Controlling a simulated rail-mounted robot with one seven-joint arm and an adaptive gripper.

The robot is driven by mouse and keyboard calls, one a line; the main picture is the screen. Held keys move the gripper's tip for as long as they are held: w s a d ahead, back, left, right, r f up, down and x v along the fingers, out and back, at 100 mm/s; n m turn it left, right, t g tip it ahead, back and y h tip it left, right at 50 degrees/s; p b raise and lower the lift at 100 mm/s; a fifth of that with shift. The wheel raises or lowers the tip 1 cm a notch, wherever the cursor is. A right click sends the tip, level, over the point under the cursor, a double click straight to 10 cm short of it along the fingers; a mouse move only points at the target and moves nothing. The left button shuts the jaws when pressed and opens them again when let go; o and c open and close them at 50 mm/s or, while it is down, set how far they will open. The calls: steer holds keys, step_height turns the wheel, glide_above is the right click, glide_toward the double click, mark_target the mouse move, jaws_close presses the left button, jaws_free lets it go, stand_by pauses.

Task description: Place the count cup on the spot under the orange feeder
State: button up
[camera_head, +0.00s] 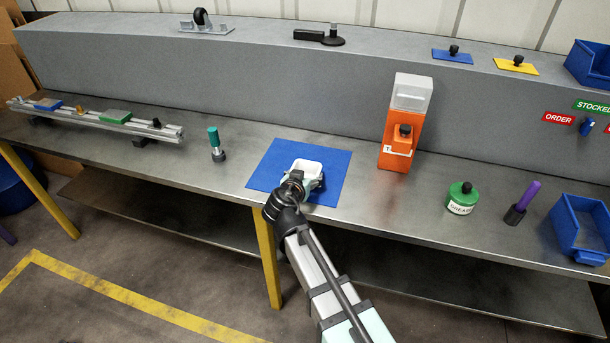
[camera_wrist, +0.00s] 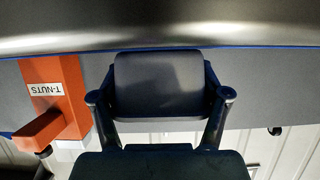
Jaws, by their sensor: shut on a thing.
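The count cup (camera_head: 308,166) is a small white, open-topped cup over the blue mat (camera_head: 335,190), upright. My gripper (camera_head: 296,177) is shut on it from the front. The orange feeder (camera_head: 391,158) stands to the right of the mat, with a clear bin on top and a black knob. It also shows at left in the wrist view (camera_wrist: 70,100), upside down, labelled T-NUTS. The spot under it is not clearly visible.
A green grease tin (camera_head: 462,196), a purple-handled tool (camera_head: 522,203) and a blue bin (camera_head: 580,232) stand right of the feeder. A teal-handled tool (camera_head: 215,142) stands left of the mat. The bench between mat and feeder is clear. A grey raised ledge (camera_head: 250,75) runs behind.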

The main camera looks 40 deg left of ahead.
steer(key=shift+f+b, duration=0.2)
steer(key=shift+b, duration=0.1)
steer(key=o, duration=1.2)
steer(key=shift+r, duration=0.1)
steer(key=shift+o, duration=0.2)
steer(key=shift+r+p, duration=0.2)
steer(key=shift+p, duration=0.15)
steer(key=b+v, duration=0.2)
steer(key=v, duration=1)
